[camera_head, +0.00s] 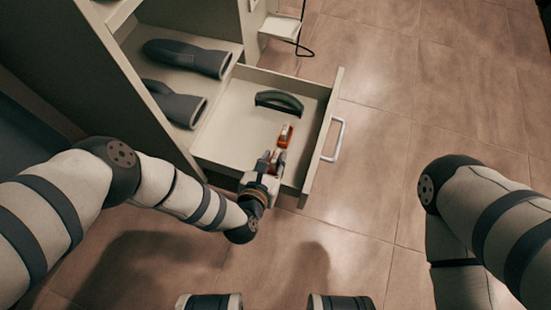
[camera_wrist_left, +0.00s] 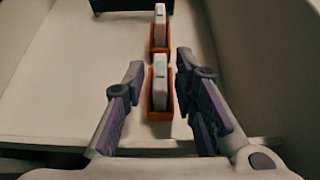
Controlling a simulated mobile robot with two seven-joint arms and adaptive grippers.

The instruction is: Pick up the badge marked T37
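Two small orange holders, each with a white upright piece, stand in line in the open drawer (camera_head: 235,120). In the left wrist view the near one (camera_wrist_left: 160,98) lies between my left gripper's fingers, and the far one (camera_wrist_left: 159,42) is just beyond the fingertips. I can read no marking, so I cannot tell which badge is T37. In the head view the far orange holder (camera_head: 285,136) shows past my left gripper (camera_head: 271,158). That gripper is open, with a gap on both sides of the near holder. My right gripper is out of view.
A dark curved object (camera_head: 280,102) lies at the drawer's far end. Drawer walls rise around the holders, and a pale handle (camera_head: 335,140) is on the drawer front. Dark boot-like items (camera_head: 188,57) lie on the cabinet shelf. The tiled floor (camera_head: 400,100) right of the drawer is clear.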

